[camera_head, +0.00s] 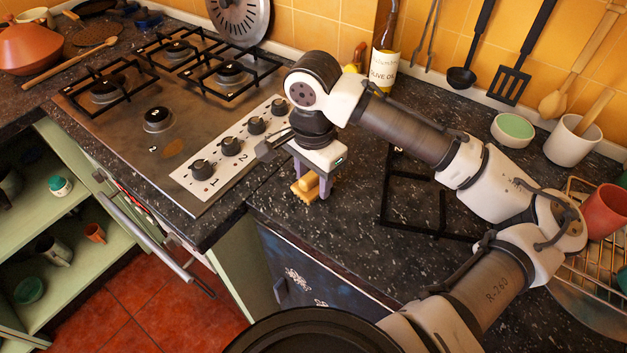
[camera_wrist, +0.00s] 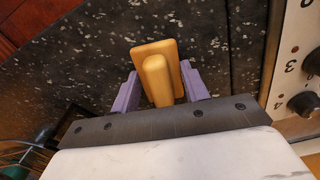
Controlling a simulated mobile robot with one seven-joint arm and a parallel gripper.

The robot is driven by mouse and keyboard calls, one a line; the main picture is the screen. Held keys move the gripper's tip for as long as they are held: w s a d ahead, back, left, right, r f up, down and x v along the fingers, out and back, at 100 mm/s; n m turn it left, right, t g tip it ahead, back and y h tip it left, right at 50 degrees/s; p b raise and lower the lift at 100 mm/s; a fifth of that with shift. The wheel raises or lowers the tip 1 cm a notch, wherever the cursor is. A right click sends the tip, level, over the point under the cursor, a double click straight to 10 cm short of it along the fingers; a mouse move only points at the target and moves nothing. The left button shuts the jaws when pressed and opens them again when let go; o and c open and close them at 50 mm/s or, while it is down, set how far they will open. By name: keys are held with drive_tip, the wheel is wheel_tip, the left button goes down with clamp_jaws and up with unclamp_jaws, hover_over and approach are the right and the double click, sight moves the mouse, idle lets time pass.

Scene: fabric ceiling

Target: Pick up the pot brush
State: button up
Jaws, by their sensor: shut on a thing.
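The pot brush (camera_head: 307,186) is a small yellow-tan brush with a knob handle on a wider base. In the head view it is at the dark counter near the front edge, just right of the stove. My gripper (camera_head: 311,182) points down over it, with a purple finger on each side of the handle. In the wrist view the brush (camera_wrist: 155,62) shows between the two purple fingers of my gripper (camera_wrist: 158,88), which are shut on its handle. I cannot tell whether the brush's base touches the counter.
The stove (camera_head: 160,140) with its knobs is close on the left. A black pan grate (camera_head: 425,232) lies on the counter to the right. An olive oil bottle (camera_head: 386,50) stands at the back wall. A white pot (camera_head: 572,140) and a green-filled bowl (camera_head: 513,129) stand at the back right.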

sight(313, 173)
drive_tip(key=shift+r, duration=0.1)
wheel_tip(313, 173, up, 20)
idle(0.5)
drive_tip(key=o, duration=0.4)
drive_tip(key=shift+c, duration=1.4)
